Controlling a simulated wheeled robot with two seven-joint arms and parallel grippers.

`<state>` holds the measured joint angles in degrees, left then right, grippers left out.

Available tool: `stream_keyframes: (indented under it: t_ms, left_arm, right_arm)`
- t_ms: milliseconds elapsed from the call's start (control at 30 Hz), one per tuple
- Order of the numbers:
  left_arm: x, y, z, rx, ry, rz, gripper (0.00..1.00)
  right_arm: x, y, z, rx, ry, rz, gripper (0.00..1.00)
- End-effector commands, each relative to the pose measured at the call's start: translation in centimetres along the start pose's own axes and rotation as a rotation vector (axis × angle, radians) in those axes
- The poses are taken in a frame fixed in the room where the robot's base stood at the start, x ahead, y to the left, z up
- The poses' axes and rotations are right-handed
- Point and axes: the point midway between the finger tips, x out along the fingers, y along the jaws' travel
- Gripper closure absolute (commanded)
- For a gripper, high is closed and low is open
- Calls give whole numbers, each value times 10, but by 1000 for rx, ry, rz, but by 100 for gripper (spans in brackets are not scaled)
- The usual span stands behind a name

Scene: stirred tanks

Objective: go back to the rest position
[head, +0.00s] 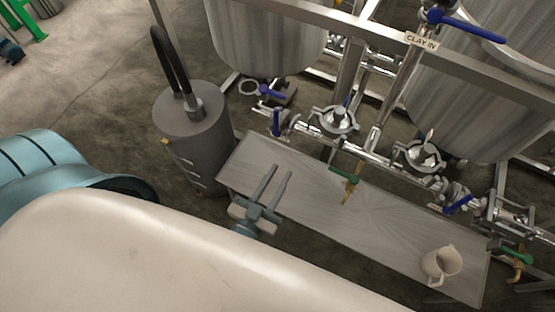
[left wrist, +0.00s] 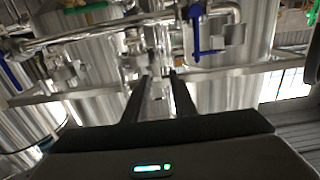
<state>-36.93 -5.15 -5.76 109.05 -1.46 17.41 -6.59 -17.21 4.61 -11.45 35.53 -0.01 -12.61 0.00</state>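My left gripper (head: 272,186) is over the left end of the metal bench in the head view. Its two fingers are apart with nothing between them. In the left wrist view the open fingers (left wrist: 158,88) point toward steel pipes and tanks. My right gripper is in neither view.
A steel bench (head: 300,205) runs below the piping, with a beige jug (head: 438,264) at its right end. A grey cylinder (head: 192,135) with a black hose stands left of the bench. Blue-handled valves (head: 278,122) and a green-handled tap (head: 346,180) line the bench's back. Large tanks (head: 265,35) stand behind.

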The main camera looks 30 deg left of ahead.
Motion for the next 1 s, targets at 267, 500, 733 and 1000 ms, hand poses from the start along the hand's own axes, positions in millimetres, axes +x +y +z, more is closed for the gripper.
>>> stream_keyframes:
  t_ms: [267, 500, 733, 1000]
  left_arm:
    - [0, 0, 0, 0, 0, 0, 76]
    - [0, 3, 17, -1, -33, 9, 76]
    - [-9, 15, 100, -2, -205, 55, 76]
    - [-59, 23, 257, 13, -562, 127, 76]
  right_arm:
    - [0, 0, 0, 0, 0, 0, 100]
    - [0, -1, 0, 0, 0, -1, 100]
    - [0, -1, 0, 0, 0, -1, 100]
    - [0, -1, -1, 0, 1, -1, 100]
